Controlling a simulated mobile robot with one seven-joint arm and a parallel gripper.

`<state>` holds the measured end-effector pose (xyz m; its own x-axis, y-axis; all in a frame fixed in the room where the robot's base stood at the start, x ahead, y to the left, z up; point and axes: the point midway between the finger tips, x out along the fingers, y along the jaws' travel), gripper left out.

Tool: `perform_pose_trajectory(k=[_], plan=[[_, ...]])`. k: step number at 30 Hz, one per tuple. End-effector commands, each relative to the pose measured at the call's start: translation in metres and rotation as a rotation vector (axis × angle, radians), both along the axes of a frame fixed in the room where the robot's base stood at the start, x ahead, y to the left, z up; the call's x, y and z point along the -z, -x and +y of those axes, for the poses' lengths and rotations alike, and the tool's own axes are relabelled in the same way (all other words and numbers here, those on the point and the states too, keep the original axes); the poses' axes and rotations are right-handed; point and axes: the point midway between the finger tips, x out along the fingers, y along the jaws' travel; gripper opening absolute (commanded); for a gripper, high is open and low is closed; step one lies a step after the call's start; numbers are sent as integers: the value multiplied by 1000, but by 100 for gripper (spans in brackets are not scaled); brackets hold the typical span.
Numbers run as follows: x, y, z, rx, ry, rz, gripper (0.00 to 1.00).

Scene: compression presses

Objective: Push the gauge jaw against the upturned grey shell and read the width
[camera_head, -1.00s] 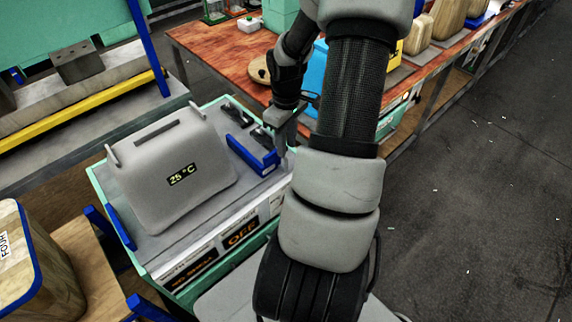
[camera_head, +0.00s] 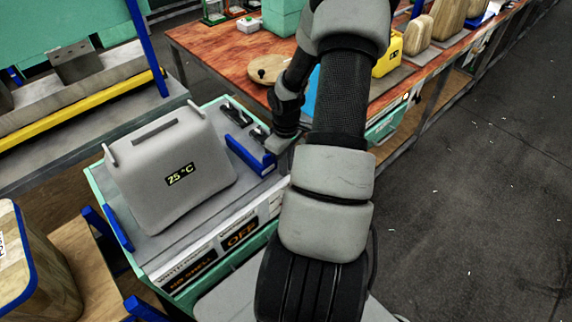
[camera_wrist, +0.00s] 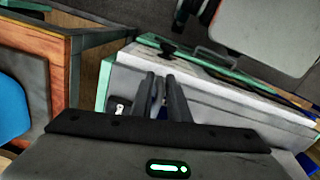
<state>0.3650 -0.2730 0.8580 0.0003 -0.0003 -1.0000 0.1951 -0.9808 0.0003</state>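The upturned grey shell (camera_head: 165,192), with a "25 °C" display, sits on the grey top of the gauge bench (camera_head: 157,250). The blue gauge jaw (camera_head: 246,157) stands to its right, with a clear gap between them. A blue stop (camera_head: 118,228) stands at the shell's left. My gripper (camera_head: 279,146) is low at the jaw's right end, partly hidden by my arm. In the wrist view my gripper's fingers (camera_wrist: 163,88) point down at the bench, close together with a narrow gap. A pale grey piece shows in that gap; whether they grip it is unclear.
The bench front carries a "NO SHELL" panel (camera_head: 190,277) and an "OFF" panel (camera_head: 240,236). A red-brown table (camera_head: 215,47) lies behind, with a round wooden piece (camera_head: 266,69) and a yellow object (camera_head: 387,56). Open floor (camera_head: 480,190) lies right.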

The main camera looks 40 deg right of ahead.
Motion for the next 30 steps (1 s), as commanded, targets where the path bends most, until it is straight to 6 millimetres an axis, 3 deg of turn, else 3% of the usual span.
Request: perform_pose_trajectory(k=[3, 8, 18, 21, 30], plan=[[0, 0, 0, 0, 0, 0, 0], [1, 0, 5, -3, -1, 1, 0], [2, -1, 75, -8, 0, 1, 0], [1, 0, 85, -6, 1, 0, 0], [0, 0, 90, -4, -3, 1, 0]])
